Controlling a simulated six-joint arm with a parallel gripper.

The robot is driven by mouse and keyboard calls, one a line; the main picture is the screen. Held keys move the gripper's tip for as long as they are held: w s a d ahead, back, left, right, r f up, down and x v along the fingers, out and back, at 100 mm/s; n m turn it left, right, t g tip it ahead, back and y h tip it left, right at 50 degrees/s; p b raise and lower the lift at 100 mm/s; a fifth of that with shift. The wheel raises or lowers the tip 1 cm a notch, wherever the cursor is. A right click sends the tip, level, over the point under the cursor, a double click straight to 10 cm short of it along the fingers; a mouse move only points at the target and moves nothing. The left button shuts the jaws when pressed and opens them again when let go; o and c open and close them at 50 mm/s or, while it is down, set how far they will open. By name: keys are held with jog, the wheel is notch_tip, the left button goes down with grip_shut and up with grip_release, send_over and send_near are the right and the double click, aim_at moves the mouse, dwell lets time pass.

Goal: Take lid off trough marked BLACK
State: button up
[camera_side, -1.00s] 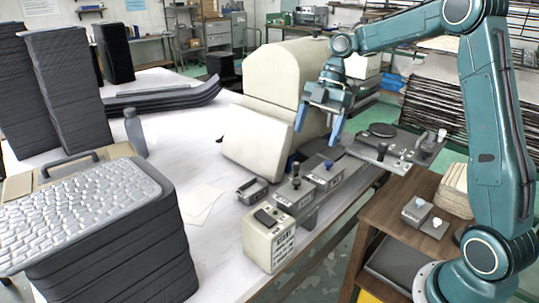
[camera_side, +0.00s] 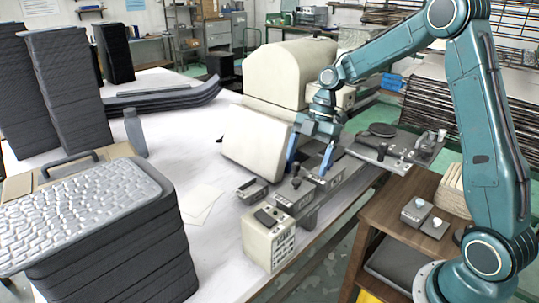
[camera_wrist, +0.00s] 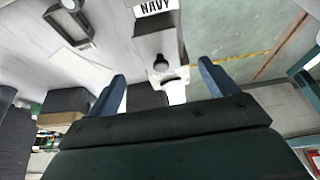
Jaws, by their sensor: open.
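My gripper (camera_side: 308,168) is open, with its two blue fingers pointing down over the row of grey troughs (camera_side: 300,195) on the white table. The fingers partly cover the farther end of the row. In the wrist view my gripper (camera_wrist: 161,72) is open and empty, with a grey trough marked NAVY (camera_wrist: 155,8) ahead of it. A small dark knob (camera_wrist: 160,60) shows between and just beyond the fingertips; I cannot tell its exact height below them. I cannot read the word BLACK in either view, so I cannot tell which trough bears it.
A cream box with a printed label (camera_side: 268,240) stands at the near end of the row. A large cream machine (camera_side: 290,75) stands behind my gripper. Two grey blocks with pale knobs (camera_side: 416,210) sit on the wooden stand (camera_side: 400,240). Dark stacked panels (camera_side: 110,250) fill the left foreground.

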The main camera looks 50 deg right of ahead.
aim_at(299, 180)
jog(key=shift+a+f, duration=0.15)
jog(key=shift+f, duration=0.25)
jog(key=shift+x, duration=2.55)
jog(key=shift+a, duration=0.1)
jog(key=c, duration=1.1)
jog(key=shift+o, duration=0.2)
jog(key=shift+r, duration=0.15)
notch_tip(299, 180, up, 20)
